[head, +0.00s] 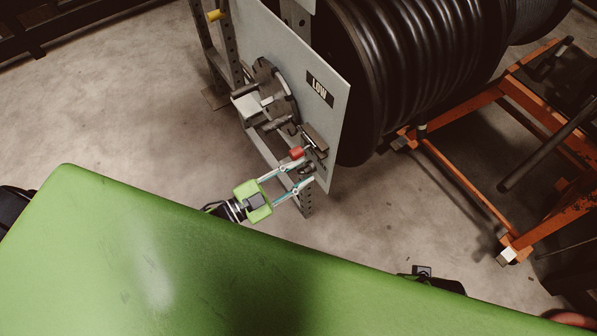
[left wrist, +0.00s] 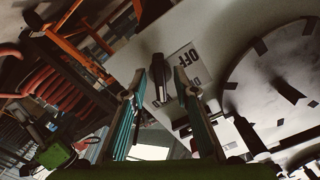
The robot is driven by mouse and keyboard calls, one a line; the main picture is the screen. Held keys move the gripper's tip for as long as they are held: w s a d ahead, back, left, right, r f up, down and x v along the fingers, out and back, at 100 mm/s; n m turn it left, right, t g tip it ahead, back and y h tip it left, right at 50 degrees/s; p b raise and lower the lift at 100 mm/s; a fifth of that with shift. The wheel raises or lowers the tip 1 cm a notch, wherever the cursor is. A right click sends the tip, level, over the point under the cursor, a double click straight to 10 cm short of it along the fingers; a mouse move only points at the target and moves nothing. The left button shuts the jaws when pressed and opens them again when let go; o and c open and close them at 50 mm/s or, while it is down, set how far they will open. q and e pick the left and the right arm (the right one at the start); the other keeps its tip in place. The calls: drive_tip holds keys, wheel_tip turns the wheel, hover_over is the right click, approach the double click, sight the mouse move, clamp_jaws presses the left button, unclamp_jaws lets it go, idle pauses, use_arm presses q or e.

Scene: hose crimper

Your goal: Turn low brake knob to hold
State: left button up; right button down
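A grey upright panel with a black LOW sign (head: 320,89) stands in the middle of the head view. The brake knob, a dark narrow handle (left wrist: 158,78), shows in the left wrist view beside a white plate marked OFF (left wrist: 193,60). My left gripper (head: 303,171) is at the panel's lower part, its fingers spread and pointing at the panel. In the left wrist view the two fingers (left wrist: 160,88) stand apart on either side of the knob; I cannot tell whether they touch it.
A round dark wheel (head: 274,92) and a red-tipped part (head: 296,153) are on the panel near my gripper. A large black hose reel (head: 410,70) stands behind the panel. An orange frame (head: 470,185) stands right. Concrete floor (head: 110,95) is clear at left.

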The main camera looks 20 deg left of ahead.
use_arm(q)
drive_tip(key=shift+s+a, duration=0.1)
drive_tip(key=shift+s, duration=0.05)
drive_tip(key=v, duration=1.1)
drive_tip(key=shift+s+a, duration=0.25)
